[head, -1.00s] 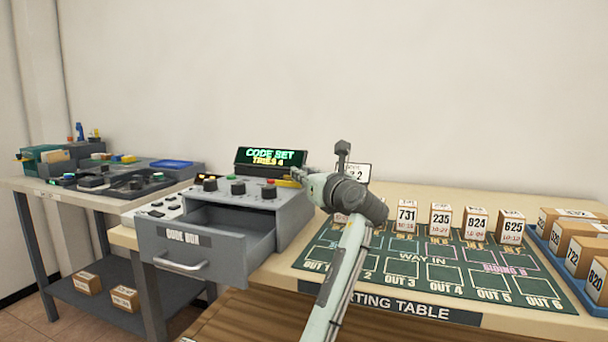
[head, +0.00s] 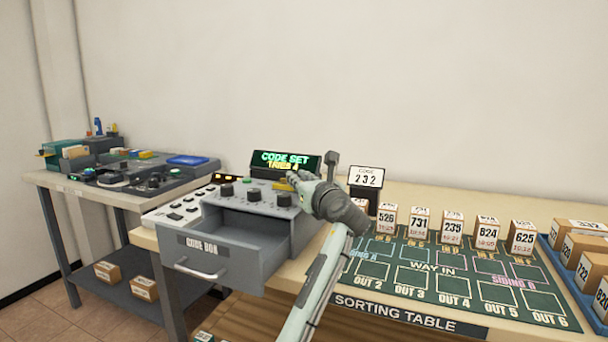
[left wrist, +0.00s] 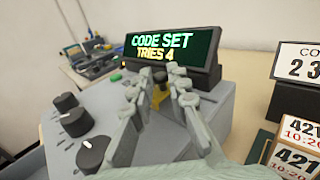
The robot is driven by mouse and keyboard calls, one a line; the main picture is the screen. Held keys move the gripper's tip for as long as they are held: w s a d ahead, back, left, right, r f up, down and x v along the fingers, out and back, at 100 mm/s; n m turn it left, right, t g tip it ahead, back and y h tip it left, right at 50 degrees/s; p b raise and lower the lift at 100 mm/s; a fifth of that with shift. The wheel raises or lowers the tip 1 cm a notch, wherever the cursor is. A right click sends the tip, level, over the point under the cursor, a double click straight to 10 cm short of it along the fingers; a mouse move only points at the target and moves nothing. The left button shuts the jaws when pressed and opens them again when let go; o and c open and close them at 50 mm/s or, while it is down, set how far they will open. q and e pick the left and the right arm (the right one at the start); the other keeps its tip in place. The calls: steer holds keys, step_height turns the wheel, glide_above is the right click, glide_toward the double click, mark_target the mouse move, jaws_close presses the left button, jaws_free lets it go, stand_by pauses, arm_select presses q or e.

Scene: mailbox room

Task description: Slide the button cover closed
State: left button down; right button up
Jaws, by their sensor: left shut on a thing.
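The grey code box (head: 250,217) stands on the table with dark knobs on its sloped panel. A small yellow piece, seemingly the button cover (head: 283,186), lies at the back right of the panel, below the display. My left gripper (head: 292,179) is over it, reaching in from the right. In the left wrist view, the fingers (left wrist: 160,88) are shut on the yellow cover (left wrist: 158,97), just in front of the display. The fingers hide much of the cover. I see no red button. My right gripper is not in view.
The display (head: 285,162) behind the panel reads CODE SET, TRIES 4. The code box's drawer (head: 215,247) hangs open in front. A code sign (head: 367,178) reading 232 and several numbered boxes (head: 452,224) stand to the right on the sorting table.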

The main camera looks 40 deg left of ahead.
arm_select(q)
steer(key=c, duration=1.5)
jaws_free()
steer(key=shift+s+a, duration=0.1)
steer(key=shift+a, duration=0.2)
steer(key=shift+d, duration=0.1)
steer(key=shift+d, duration=0.2)
steer(key=v, duration=1.1)
steer(key=shift+s+d, duration=0.15)
steer(key=shift+d, duration=0.1)
steer(key=shift+d+f, duration=0.1)
